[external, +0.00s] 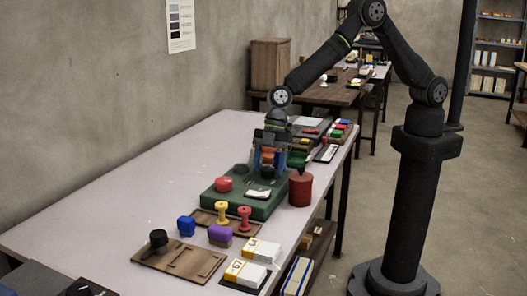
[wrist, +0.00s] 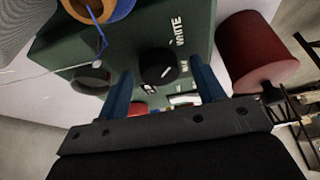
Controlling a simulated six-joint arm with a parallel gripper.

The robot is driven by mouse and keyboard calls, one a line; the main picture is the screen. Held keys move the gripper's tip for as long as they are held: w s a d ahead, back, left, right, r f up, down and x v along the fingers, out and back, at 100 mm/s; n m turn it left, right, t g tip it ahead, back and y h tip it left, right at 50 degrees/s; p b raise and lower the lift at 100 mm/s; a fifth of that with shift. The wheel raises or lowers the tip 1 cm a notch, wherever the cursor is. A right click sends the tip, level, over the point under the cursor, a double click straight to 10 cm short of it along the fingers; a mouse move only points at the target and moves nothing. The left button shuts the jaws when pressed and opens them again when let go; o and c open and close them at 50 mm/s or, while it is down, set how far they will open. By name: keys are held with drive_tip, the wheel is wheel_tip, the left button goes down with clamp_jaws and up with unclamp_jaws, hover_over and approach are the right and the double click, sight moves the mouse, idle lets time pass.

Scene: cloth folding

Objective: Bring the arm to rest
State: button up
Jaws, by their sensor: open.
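My gripper (external: 268,162) hangs pointing down from my bent arm, over the far part of a green box (external: 232,207) on the long table. Its blue fingers are apart. In the wrist view my gripper (wrist: 162,75) shows its two fingers spread on either side of a black knob (wrist: 157,66) on the green box (wrist: 130,35). I see nothing held between them. I cannot tell whether the fingertips touch the box. No cloth shows in either view.
A red cylinder (external: 301,189) stands close right of the box. A red button (external: 223,184) sits on the box. Stamps, a purple block (external: 220,235) and white-yellow boxes (external: 261,250) lie nearer. More items crowd behind my gripper. The table's left side (external: 110,215) is bare.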

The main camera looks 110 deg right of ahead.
drive_tip(key=shift+s+a+m+t+h, duration=0.2)
drive_tip(key=shift+m+h, duration=0.45)
drive_tip(key=shift+m, duration=1.1)
drive_tip(key=shift+w+m+t+h, duration=0.1)
drive_tip(key=shift+m+t+h, duration=0.4)
drive_tip(key=shift+m, duration=1.25)
drive_tip(key=shift+a+m+g+h, duration=0.15)
drive_tip(key=shift+m+h, duration=0.55)
drive_tip(key=shift+m, duration=0.85)
drive_tip(key=shift+m+g+h, duration=0.25)
drive_tip(key=shift+m+h, duration=0.4)
drive_tip(key=shift+m, duration=0.9)
drive_tip(key=shift+m, duration=0.3)
drive_tip(key=shift+n+y, duration=0.9)
drive_tip(key=shift+n, duration=1.6)
drive_tip(key=shift+d+n+y, duration=0.2)
drive_tip(key=shift+n+y, duration=0.1)
drive_tip(key=shift+n, duration=0.7)
